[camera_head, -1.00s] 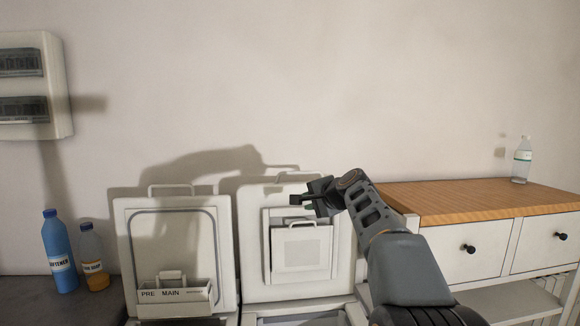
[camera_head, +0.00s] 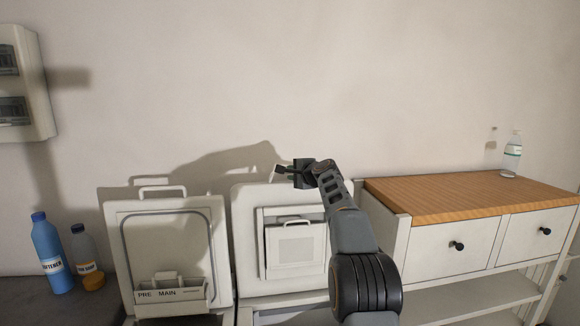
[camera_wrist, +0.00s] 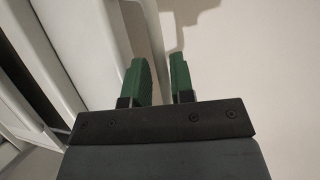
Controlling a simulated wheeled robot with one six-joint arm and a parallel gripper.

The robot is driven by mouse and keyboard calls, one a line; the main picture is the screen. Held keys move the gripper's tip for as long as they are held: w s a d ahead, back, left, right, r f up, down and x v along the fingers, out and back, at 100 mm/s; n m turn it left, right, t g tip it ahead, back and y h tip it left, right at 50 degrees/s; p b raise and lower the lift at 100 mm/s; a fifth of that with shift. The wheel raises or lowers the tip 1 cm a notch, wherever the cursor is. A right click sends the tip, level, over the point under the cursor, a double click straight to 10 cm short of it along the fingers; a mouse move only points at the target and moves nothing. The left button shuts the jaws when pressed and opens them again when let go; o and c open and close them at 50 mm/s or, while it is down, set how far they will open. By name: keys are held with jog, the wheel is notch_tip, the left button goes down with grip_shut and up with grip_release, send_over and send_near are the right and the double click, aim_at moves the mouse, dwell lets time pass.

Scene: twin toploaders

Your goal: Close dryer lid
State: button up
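The dryer, taken as the right toploader, has its white lid (camera_head: 249,215) standing upright and open against the wall. A smaller square panel with a handle (camera_head: 296,245) is on its inner face. My gripper (camera_head: 284,171) is at the lid's top edge in the head view and hides part of the top handle there. In the wrist view its two green fingers (camera_wrist: 159,78) stand apart. A pale lid edge (camera_wrist: 149,40) lies beyond the gap, and I cannot tell whether the fingers touch it.
The left toploader's lid (camera_head: 168,240) also stands upright, with a PRE/MAIN detergent drawer (camera_head: 171,295). A blue softener bottle (camera_head: 50,258) and a smaller bottle (camera_head: 87,260) stand left. A wood-topped cabinet (camera_head: 470,195) with a clear bottle (camera_head: 512,155) stands right.

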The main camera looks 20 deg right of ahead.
jog(key=shift+p+x, duration=0.55)
jog(key=shift+x, duration=0.7)
grip_shut()
